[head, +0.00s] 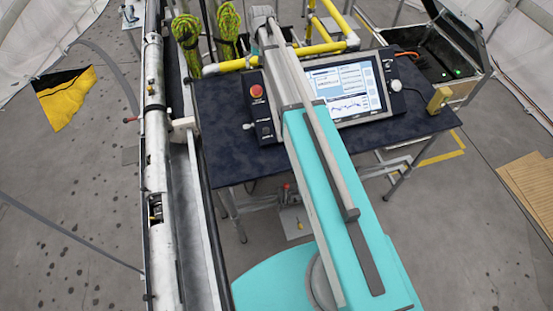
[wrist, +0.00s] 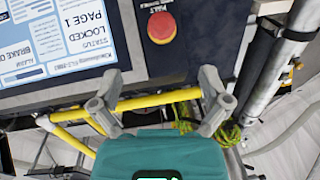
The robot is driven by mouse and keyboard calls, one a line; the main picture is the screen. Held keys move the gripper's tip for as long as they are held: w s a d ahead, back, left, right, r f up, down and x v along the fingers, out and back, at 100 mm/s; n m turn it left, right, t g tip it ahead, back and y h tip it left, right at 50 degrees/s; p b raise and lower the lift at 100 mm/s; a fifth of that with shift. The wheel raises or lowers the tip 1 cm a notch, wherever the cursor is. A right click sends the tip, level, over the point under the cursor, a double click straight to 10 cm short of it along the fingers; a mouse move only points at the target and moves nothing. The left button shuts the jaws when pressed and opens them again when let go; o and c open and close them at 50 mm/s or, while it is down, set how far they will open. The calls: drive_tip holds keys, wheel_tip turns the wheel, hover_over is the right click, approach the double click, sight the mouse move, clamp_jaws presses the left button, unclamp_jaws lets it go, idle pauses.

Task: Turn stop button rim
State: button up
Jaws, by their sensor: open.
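The stop button is a round red knob (head: 256,91) on a dark control box (head: 260,113), left of a screen. In the head view my arm crosses in front and my gripper's fingers cannot be made out.
A screen (head: 345,88) stands right of the control box on a dark table (head: 225,150); in the wrist view its text reads upside down, with "LOCKED" and "PAGE 1". Yellow pipes (head: 322,47) run behind. A metal mast (head: 155,120) stands left. An open case (head: 435,55) is at the right.

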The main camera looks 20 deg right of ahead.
drive_tip(key=shift+n+h, duration=0.5)
drive_tip(key=shift+n, duration=0.1)
drive_tip(key=s+f+b, duration=0.7)
drive_tip(key=s, duration=0.1)
drive_tip(key=s+f+b, duration=0.7)
drive_tip(key=s, duration=0.2)
drive_tip(key=s+a+f+b, duration=0.1)
drive_tip(key=s+f+b, duration=0.6)
drive_tip(key=s, duration=0.1)
drive_tip(key=shift+s+f, duration=0.3)
drive_tip(key=shift+s, duration=0.1)
drive_tip(key=shift+s+f+b, duration=0.55)
drive_tip(key=shift+s+b, duration=0.05)
drive_tip(key=shift+s, duration=0.1)
drive_tip(key=shift+s+a, duration=0.1)
drive_tip(key=shift+s+f, duration=0.1)
drive_tip(key=shift+s, duration=0.2)
drive_tip(key=shift+f+b, duration=0.2)
drive_tip(key=shift+b, duration=0.1)
drive_tip(key=shift+w, duration=0.1)
drive_tip(key=shift+r, duration=0.1)
